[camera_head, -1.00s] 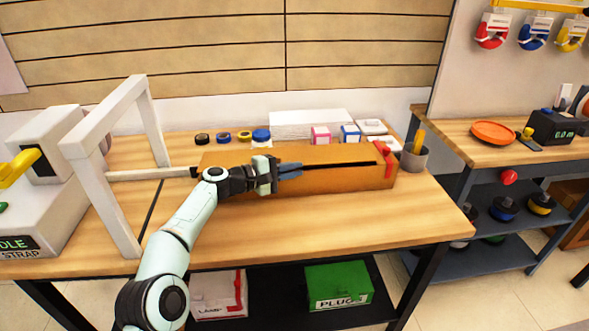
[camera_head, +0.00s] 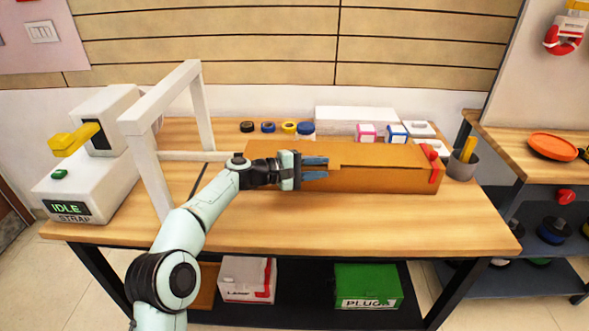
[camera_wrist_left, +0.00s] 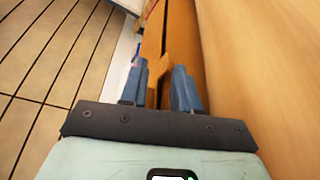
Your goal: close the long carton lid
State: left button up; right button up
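The long orange-brown carton (camera_head: 385,180) lies along the back half of the workbench. My left gripper (camera_head: 316,168) is at the front edge of the carton's left half, pointing right. In the left wrist view its two blue fingers (camera_wrist_left: 160,88) stand apart, with the orange carton (camera_wrist_left: 180,40) showing between and beyond them. I cannot tell whether they touch it. My right gripper is not in view.
A white frame (camera_head: 140,125) and a strapping machine (camera_head: 85,185) stand at the left. Tape rolls (camera_head: 268,127) and small boxes (camera_head: 366,132) sit behind the carton. A grey cup (camera_head: 462,166) stands at its right end. The bench front (camera_head: 400,222) is clear.

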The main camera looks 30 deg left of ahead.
pick_arm(q)
jog(key=v, duration=0.8)
jog(key=shift+s+p, duration=0.15)
jog(key=shift+p, duration=0.3)
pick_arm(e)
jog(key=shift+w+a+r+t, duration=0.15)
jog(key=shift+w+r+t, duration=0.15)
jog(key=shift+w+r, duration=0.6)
pick_arm(q)
jog(key=shift+a, duration=0.15)
